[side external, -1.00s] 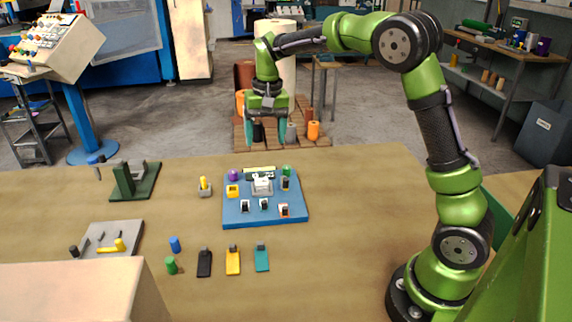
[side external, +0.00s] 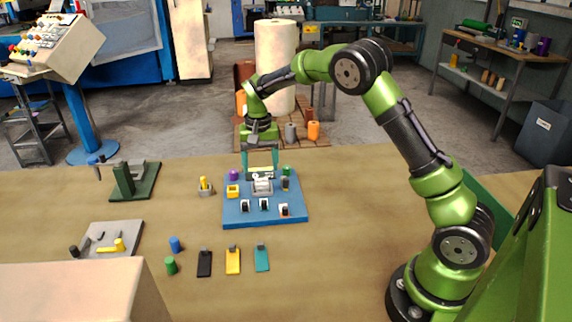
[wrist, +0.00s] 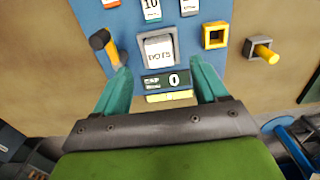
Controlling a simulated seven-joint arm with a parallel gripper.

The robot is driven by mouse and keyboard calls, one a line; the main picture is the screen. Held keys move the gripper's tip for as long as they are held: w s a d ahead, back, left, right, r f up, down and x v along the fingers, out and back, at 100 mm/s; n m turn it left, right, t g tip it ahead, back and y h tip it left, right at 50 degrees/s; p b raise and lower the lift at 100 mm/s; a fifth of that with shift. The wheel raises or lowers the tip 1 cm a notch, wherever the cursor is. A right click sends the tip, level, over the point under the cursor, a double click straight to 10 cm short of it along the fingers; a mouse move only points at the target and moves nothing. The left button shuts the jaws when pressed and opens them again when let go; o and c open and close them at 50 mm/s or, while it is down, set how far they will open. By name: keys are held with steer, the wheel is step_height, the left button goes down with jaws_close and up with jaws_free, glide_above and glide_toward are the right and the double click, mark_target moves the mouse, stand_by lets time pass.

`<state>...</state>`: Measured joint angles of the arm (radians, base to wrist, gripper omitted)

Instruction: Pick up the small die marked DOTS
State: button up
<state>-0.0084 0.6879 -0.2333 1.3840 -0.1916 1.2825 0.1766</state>
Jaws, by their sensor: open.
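The die marked DOTS (wrist: 158,50) is a small pale block with dark letters, seated in a grey holder on the blue board. It also shows in the side external view (side external: 262,186), near the middle of the blue board (side external: 240,214). My gripper (side external: 260,168) is open and points down over the back of the board. In the wrist view, the teal fingers of my gripper (wrist: 160,72) are spread on either side, with their tips just short of the die. Nothing is between the fingers at the die's height that I can see as held.
A counter display (wrist: 166,82) reading 0 stands beside the die, between the fingers in the wrist view. A yellow square ring (wrist: 215,36) and a black-headed yellow tool (wrist: 103,42) flank the die. Several small labelled pieces, one marked 10 (wrist: 151,10), line the board's front.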

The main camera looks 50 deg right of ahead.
mark_target(261, 181)
steer(key=shift+w+d+f, duration=0.1)
steer(key=shift+f, duration=2.7)
steer(key=shift+c, duration=0.4)
steer(key=shift+r, duration=0.1)
steer(key=c, duration=1.1)
